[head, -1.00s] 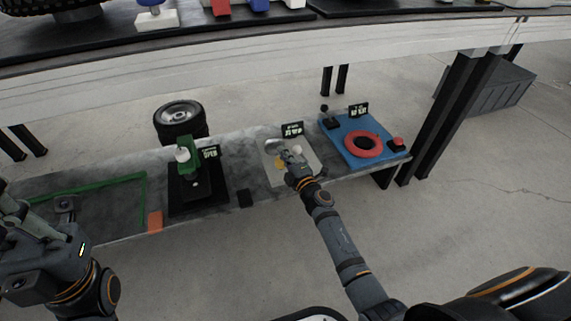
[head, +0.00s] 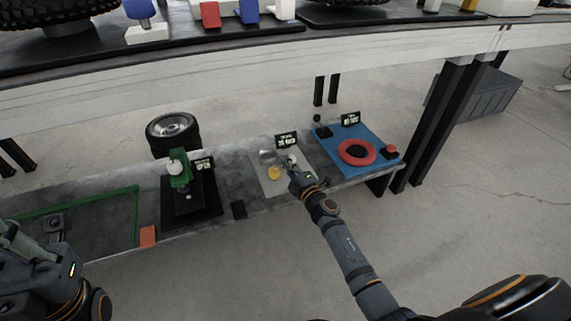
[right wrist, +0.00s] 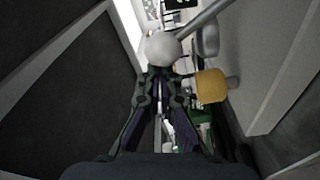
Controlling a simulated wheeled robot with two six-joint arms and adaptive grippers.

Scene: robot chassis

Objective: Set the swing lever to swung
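The swing lever, a grey rod with a white ball knob (head: 291,160), is on the pale plate (head: 271,188) of the low bench. The knob (right wrist: 162,48) is large in the right wrist view, with the rod running up right. A yellow cylinder (head: 274,173) stands beside it, also in the wrist view (right wrist: 210,86). My right gripper (head: 296,176) is just in front of the knob. Its fingers (right wrist: 162,78) are together, just below the knob; I cannot tell whether they touch it. My left gripper (head: 22,238) is at the lower left; its fingertips are unclear.
A blue plate with a red ring (head: 356,152) and a black lever (head: 320,126) is to the right. A black base with a green device (head: 180,172) is to the left. The long upper table (head: 250,52) overhangs behind. The floor in front is open.

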